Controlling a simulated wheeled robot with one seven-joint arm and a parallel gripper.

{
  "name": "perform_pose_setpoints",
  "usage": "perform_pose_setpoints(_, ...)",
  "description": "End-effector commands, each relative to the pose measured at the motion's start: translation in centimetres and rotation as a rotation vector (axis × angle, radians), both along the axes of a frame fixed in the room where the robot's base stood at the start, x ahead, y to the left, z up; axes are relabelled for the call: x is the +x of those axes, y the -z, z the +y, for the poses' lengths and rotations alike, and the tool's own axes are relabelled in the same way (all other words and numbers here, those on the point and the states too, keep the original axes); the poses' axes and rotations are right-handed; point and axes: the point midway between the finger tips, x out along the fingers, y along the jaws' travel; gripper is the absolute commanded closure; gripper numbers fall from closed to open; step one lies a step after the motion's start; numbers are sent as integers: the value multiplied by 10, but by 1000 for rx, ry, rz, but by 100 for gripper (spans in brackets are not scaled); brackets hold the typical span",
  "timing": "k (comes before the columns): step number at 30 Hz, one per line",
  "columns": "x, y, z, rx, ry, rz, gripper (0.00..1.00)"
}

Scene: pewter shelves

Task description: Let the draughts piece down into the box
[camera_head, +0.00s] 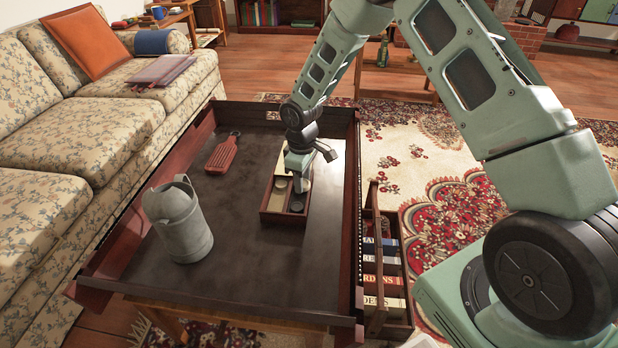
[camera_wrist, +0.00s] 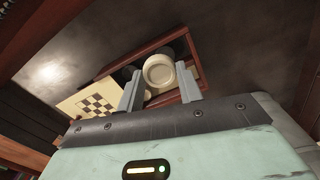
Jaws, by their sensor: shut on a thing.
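The box (camera_head: 265,217) is a small open wooden box on the dark table, with a checkered board panel (camera_wrist: 99,104) at one side in the wrist view. In the wrist view its red-brown rim (camera_wrist: 150,50) surrounds dark and pale round pieces. A pale round draughts piece (camera_wrist: 159,71) sits between the fingertips of my gripper (camera_wrist: 161,88), which is shut on it. My gripper (camera_head: 299,180) is directly over the box in the head view. The piece appears above or just within the box opening; its exact height is unclear. My gripper hides part of the box in the head view.
A grey metal jug (camera_head: 178,222) stands on the table at left. A red slatted paddle-like thing (camera_head: 222,154) lies behind it. Raised rims (camera_head: 357,190) edge the table (camera_head: 240,265). A crate of books (camera_head: 386,265) is at right, a floral sofa (camera_head: 85,130) at left.

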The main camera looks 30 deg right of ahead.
Motion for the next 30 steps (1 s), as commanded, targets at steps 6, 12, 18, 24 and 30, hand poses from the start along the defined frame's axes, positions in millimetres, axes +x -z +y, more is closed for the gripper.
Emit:
perform_pose_setpoints(6, 8, 8, 12, 1, 0, -1, 85)
perform_pose_setpoints(12, 16, 13, 24, 1, 1, -1, 85)
perform_pose_setpoints(18, 24, 17, 37, 1, 0, -1, 85)
perform_pose_setpoints(24, 32, 22, 48, 1, 1, -1, 85)
perform_pose_setpoints(30, 40, 27, 61, 1, 0, -1, 85)
